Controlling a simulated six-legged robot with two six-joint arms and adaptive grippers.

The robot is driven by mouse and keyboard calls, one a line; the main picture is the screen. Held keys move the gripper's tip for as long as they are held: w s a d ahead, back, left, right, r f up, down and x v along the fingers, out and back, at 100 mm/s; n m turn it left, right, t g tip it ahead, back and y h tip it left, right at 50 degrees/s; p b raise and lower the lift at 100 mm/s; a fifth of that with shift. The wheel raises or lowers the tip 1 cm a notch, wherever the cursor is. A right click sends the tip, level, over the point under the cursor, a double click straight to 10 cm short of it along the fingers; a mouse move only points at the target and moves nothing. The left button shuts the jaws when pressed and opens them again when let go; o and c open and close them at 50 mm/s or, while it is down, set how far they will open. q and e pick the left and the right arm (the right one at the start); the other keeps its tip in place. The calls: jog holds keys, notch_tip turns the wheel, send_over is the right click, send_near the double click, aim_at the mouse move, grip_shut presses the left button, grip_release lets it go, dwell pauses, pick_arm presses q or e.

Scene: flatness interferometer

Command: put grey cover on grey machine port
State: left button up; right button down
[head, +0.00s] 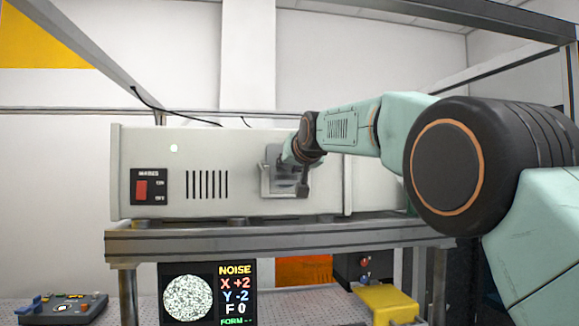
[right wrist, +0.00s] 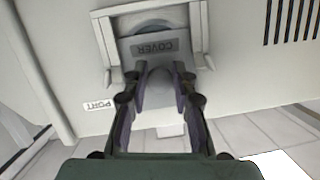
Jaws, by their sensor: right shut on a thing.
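The grey cover (right wrist: 168,48), a plate labelled COVER, sits within the pale port frame (right wrist: 106,38) on the machine's face, between the frame's side rails. Part of a round grey-blue port opening (right wrist: 152,26) shows beyond the cover's edge in the right wrist view. My right gripper (right wrist: 160,80) is shut on the cover's near part, with a finger on each side. In the head view the right gripper (head: 298,180) is in front of the port frame (head: 266,184) and hides much of it. Whether the cover is fully seated cannot be told. My left gripper is not in view.
The grey machine (head: 230,195) stands on a metal shelf (head: 180,240). It has a red switch (head: 141,189) and vent slots at the left. A noise display (head: 236,295), a control box (head: 62,307) and a yellow block (head: 388,303) are below. A PORT label (right wrist: 102,105) is beside the frame.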

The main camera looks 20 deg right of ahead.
jog(key=shift+f+b, duration=0.75)
jog(key=shift+f, duration=0.4)
dwell(0.4)
jog(key=c, duration=1)
grip_release()
jog(key=shift+s, duration=0.15)
jog(key=v, duration=1.2)
jog(key=shift+s+f, duration=0.1)
